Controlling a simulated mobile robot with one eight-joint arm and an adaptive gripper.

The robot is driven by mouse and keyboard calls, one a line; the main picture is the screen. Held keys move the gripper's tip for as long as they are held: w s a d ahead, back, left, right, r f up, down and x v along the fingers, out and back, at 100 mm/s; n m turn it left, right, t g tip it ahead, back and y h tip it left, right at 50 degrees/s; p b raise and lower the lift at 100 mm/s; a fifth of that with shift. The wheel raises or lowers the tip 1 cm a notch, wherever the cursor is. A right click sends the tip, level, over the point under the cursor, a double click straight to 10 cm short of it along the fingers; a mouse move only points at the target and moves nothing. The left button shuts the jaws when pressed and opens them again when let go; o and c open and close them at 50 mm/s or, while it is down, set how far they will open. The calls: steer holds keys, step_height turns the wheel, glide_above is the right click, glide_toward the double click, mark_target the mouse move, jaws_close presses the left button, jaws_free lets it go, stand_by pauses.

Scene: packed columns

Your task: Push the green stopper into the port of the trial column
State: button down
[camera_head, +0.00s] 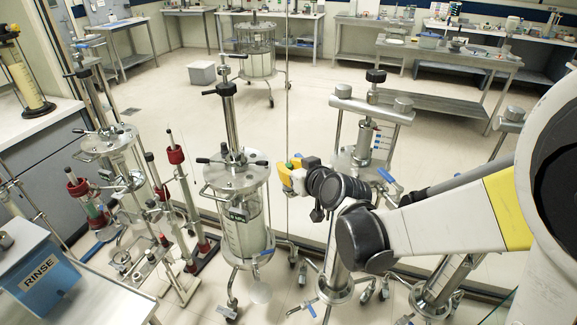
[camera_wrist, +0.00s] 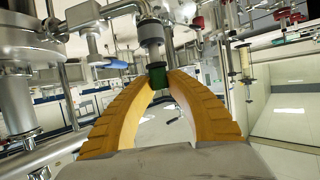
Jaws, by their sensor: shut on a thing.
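My gripper (camera_wrist: 166,79) has its two ribbed orange fingers closed on the green stopper (camera_wrist: 157,76), which sits between the fingertips in the wrist view. A vertical metal and dark fitting (camera_wrist: 151,40) stands just above the stopper in that picture; I cannot tell whether they touch or whether it is the port. In the head view my gripper (camera_head: 290,174) is near the centre, with a bit of green (camera_head: 296,161) at its tip. It is right of a glass column with a steel lid (camera_head: 236,177). I cannot tell which column is the trial column.
A steel column on a frame (camera_head: 361,146) stands behind and right of my gripper. Stands with red clamps (camera_head: 176,155) and another glass column (camera_head: 118,150) crowd the left. A blue RINSE bin (camera_head: 42,282) is at the lower left. Open floor lies behind the columns.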

steer(key=shift+f+b, duration=0.7)
steer(key=shift+f, duration=0.1)
steer(key=c, duration=1.3)
jaws_free()
steer(key=shift+r, duration=0.1)
steer(key=v, duration=1.2)
steer(key=shift+d, duration=0.1)
steer(key=s+d+f+m+g+h+b, duration=0.1)
steer(key=s+d+f+m+g+h, duration=0.1)
steer(key=s+d, duration=0.4)
steer(key=s+d+f+m+g+h+b, duration=0.2)
steer(key=s+d+f, duration=0.3)
steer(key=s, duration=0.6)
steer(key=shift+d+f+m+g+h, duration=0.15)
steer(key=shift+d+m+g+h, duration=0.35)
steer(key=shift+d+g+h, duration=0.5)
